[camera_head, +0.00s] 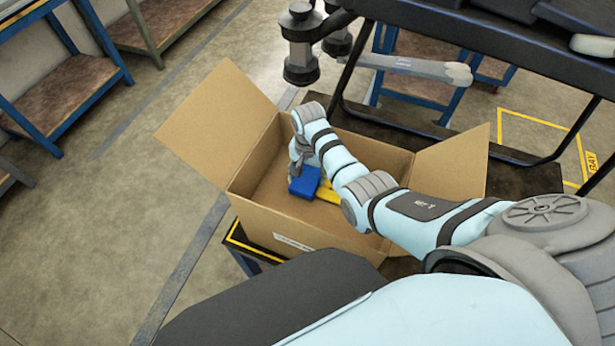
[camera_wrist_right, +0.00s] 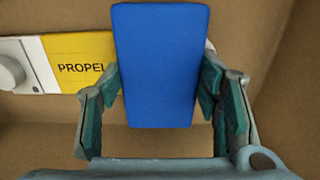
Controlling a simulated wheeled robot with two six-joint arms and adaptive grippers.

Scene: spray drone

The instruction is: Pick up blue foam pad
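The blue foam pad (camera_head: 305,181) is inside the open cardboard box in the head view. In the right wrist view the blue foam pad (camera_wrist_right: 160,65) is a plain blue slab in the middle, between the fingers. My right gripper (camera_head: 297,170) reaches down into the box at the pad. In the wrist view the right gripper (camera_wrist_right: 160,85) has a teal-padded finger on each side of the pad, and their tips meet its side edges. The pad hides part of the fingertips. My left gripper is not in view.
The cardboard box (camera_head: 285,223) stands on a dark table with its flaps open. A yellow-labelled item (camera_wrist_right: 80,62) reading "PROPEL" lies beside the pad, with a white part at left. A dark drone frame (camera_head: 480,45) stands behind the box. Open floor lies left.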

